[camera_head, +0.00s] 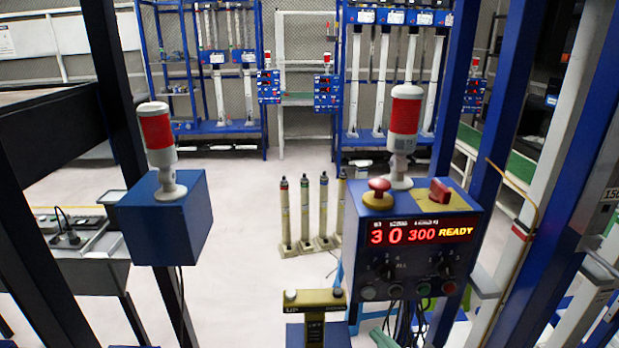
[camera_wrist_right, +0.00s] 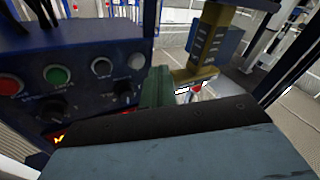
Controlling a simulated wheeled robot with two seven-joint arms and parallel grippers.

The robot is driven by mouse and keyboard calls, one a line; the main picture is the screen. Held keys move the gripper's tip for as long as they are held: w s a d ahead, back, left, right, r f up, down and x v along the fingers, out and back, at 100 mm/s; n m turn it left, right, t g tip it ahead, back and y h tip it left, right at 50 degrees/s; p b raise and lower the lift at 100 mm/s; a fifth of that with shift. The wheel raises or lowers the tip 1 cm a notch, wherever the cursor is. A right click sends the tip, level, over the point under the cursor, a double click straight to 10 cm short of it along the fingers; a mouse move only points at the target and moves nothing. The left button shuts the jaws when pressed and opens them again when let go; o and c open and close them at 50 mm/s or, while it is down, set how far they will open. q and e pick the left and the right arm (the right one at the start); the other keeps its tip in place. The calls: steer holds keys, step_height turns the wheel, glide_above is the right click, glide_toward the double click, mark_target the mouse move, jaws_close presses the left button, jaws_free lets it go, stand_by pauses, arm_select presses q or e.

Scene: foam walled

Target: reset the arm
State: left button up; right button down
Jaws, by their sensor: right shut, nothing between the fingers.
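My right gripper (camera_wrist_right: 156,88) shows in the right wrist view, with its greenish fingers together above the dark bar and nothing held. I cannot make it out clearly in the head view. It is beside the blue control box (camera_head: 420,259), whose button face (camera_wrist_right: 68,80) is at the left of the wrist view; no contact is visible. The box has a lit red and yellow display reading "30 300 READY", a red mushroom button (camera_head: 379,186) on a yellow base, and knobs and coloured buttons below. My left gripper is not visible.
A yellow-topped "UP" post (camera_head: 314,299) stands near the front; it also shows in the wrist view (camera_wrist_right: 207,42). A blue box with a beacon (camera_head: 168,217) is at left. Several slim upright cylinders (camera_head: 323,210) stand on open floor. Dark and blue posts flank both sides.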

steer(key=s+d+f+m+g+h, duration=0.2)
steer(key=s+d+m+g+h, duration=0.15)
steer(key=s, duration=0.45)
steer(key=s+d+f+m+g+h, duration=0.2)
steer(key=s+g+h, duration=0.1)
steer(key=s+g, duration=0.3)
steer(key=s+d+f+m+g+h, duration=0.2)
steer(key=s+m+g+h, duration=0.1)
steer(key=s, duration=0.6)
step_height(320, 180, down, 26)
steer(key=s+g, duration=0.2)
steer(key=s+d+f, duration=0.3)
steer(key=s+f, duration=1.1)
steer(key=s, duration=0.2)
steer(key=shift+s+n+g, duration=0.2)
steer(key=shift+n+g, duration=0.15)
